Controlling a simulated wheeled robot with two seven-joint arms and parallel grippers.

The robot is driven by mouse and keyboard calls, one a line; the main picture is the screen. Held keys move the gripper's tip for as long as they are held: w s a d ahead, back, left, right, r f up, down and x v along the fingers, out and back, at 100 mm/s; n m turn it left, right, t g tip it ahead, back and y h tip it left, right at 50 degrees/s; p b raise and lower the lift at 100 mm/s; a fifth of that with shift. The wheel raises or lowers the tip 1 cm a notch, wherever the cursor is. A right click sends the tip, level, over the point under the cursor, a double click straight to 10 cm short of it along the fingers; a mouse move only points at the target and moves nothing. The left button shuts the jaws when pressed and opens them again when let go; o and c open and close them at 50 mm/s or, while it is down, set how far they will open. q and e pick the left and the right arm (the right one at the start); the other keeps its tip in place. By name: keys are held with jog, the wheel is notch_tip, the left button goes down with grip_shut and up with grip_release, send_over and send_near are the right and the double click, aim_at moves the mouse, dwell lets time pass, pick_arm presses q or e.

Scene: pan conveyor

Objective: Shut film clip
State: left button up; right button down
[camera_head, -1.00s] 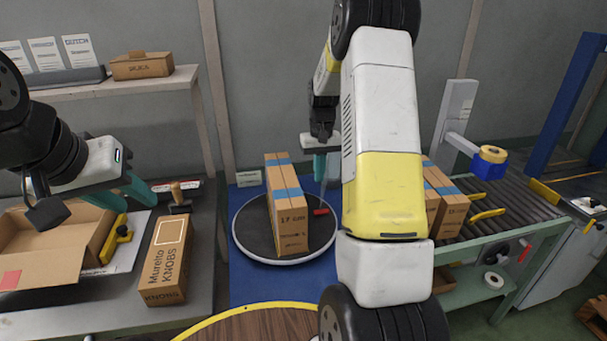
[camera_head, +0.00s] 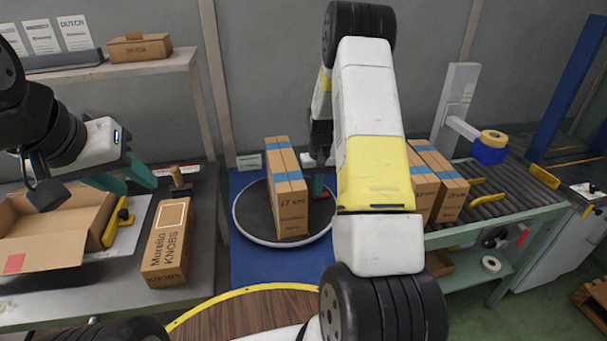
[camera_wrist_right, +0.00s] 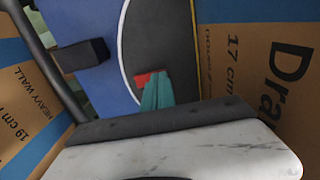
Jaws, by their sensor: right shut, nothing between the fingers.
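The red film clip (camera_wrist_right: 146,77) shows at the rim of the round turntable in the right wrist view. My right gripper's teal fingers (camera_wrist_right: 157,92) are shut with nothing between them. Their tips overlap the clip in that view; I cannot tell whether they touch it. In the head view my right gripper (camera_head: 319,186) is down between the turntable's box and the boxes on the right, partly hidden by my arm. A tall blue-taped carton (camera_head: 287,195) stands on the turntable (camera_head: 262,231). My left gripper (camera_head: 126,181) is open and empty above the left bench.
The left bench (camera_head: 212,240) holds an open carton (camera_head: 45,255), a Murello Knobs box (camera_head: 166,245) and a yellow tool (camera_head: 117,222). Blue-taped boxes (camera_head: 447,190) stand on the roller conveyor (camera_head: 515,192) at right. Boxes flank my right gripper closely in its wrist view.

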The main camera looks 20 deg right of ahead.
jog(key=shift+a+f, duration=0.1)
jog(key=shift+f, duration=0.1)
dwell(0.3)
jog(key=shift+s+d+r, duration=0.1)
jog(key=shift+d+r, duration=0.15)
jog(key=shift+d, duration=0.55)
jog(key=shift+r, duration=0.1)
notch_tip(320, 180, up, 8)
jog(key=shift+f, duration=0.2)
